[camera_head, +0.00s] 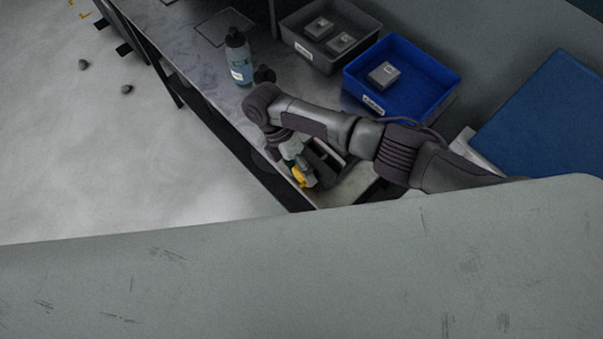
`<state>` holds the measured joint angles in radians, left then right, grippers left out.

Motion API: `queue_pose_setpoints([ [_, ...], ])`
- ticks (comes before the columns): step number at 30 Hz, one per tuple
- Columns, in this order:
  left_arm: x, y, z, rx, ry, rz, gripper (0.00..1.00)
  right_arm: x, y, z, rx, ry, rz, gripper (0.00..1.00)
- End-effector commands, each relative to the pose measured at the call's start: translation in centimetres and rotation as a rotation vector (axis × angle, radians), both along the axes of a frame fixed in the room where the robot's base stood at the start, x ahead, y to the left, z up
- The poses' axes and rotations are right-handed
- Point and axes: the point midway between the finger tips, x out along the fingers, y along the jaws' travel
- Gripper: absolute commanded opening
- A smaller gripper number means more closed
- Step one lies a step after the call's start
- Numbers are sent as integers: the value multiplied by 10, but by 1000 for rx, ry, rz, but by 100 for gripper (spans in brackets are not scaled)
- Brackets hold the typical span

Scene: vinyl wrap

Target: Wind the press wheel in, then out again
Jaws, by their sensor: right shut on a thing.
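The press (325,158), a dark and light grey unit, sits at the near end of the bench, partly under my right arm. My right gripper (298,170) points down at its left side, by a small yellow part (300,178). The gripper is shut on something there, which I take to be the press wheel. The wheel's shape is mostly hidden by the gripper and arm, and I cannot tell how far it is turned. My left gripper is not in view.
A bottle with a dark cap (239,60) stands on the bench left of my arm. A grey bin (309,52) and a blue bin (434,93) with small grey boxes stand behind. A blue panel (548,120) lies at right. Open floor is at left.

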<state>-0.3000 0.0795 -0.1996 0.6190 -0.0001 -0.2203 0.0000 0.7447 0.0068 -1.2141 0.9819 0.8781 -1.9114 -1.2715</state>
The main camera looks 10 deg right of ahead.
Motion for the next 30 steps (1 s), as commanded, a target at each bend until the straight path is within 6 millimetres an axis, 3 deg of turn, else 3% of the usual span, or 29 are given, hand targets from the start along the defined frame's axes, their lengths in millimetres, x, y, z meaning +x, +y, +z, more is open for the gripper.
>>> queue_pose_setpoints([
  [17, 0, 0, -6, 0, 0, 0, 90, 1, -1, 0, -26, 30, -1, 30],
  [18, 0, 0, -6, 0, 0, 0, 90, 1, -1, 0, -26, 30, -1, 70],
  [21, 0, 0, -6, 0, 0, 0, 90, 1, -1, 0, -26, 30, -1, 87],
  [22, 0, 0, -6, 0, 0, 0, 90, 1, -1, 0, -26, 30, -1, 91],
  [30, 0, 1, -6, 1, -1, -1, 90, 0, 0, 0, -23, 30, 0, 91],
])
